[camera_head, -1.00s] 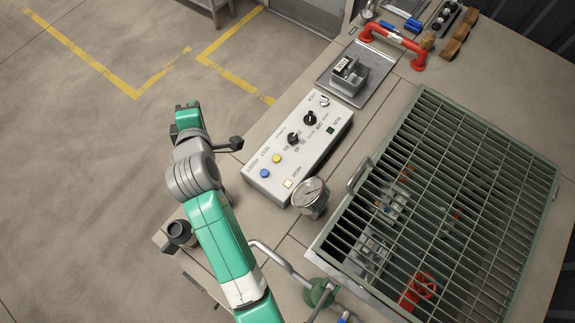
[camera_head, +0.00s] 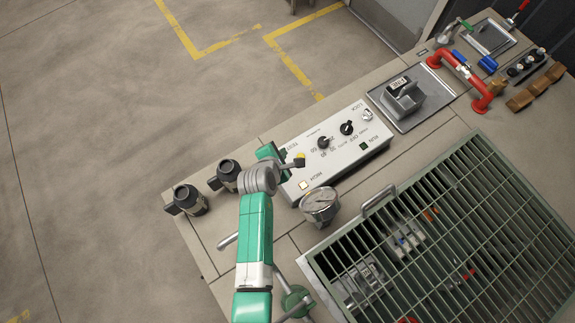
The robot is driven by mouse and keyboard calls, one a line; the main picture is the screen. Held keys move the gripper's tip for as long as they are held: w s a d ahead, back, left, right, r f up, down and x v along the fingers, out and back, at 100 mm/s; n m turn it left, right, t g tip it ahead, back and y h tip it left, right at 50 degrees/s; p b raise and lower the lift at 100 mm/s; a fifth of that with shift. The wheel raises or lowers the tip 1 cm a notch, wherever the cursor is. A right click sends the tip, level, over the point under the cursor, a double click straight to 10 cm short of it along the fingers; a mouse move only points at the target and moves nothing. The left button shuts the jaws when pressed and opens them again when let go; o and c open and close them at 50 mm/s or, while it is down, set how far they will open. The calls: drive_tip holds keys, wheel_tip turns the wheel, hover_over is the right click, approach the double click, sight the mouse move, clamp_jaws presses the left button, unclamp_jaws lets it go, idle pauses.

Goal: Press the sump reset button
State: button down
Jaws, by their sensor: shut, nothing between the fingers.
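The control box (camera_head: 337,143) is pale, with knobs, small lamps and printed labels on its sloped top. My gripper (camera_head: 301,162) is shut and empty, small and dark, over the near-left part of the box. A bit of the yellow button (camera_head: 299,155) shows right beside the gripper tip. The blue button at the box's left end is hidden behind my arm. I cannot tell whether the fingertips touch the box or which button is labelled reset.
A pressure gauge (camera_head: 320,205) stands just in front of the box. A green grating (camera_head: 400,197) covers the pit at right. Two dark cylindrical fittings (camera_head: 228,174) stand left of my arm. A metal tray (camera_head: 437,103) and red pipe (camera_head: 462,78) lie beyond the box.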

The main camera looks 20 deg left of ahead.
wheel_tip(320, 180, down, 8)
drive_tip(key=b, duration=0.8)
drive_tip(key=shift+f, duration=0.35)
drive_tip(key=shift+f+b, duration=0.1)
drive_tip(key=shift+b, duration=0.2)
idle(1.2)
drive_tip(key=shift+f, duration=0.35)
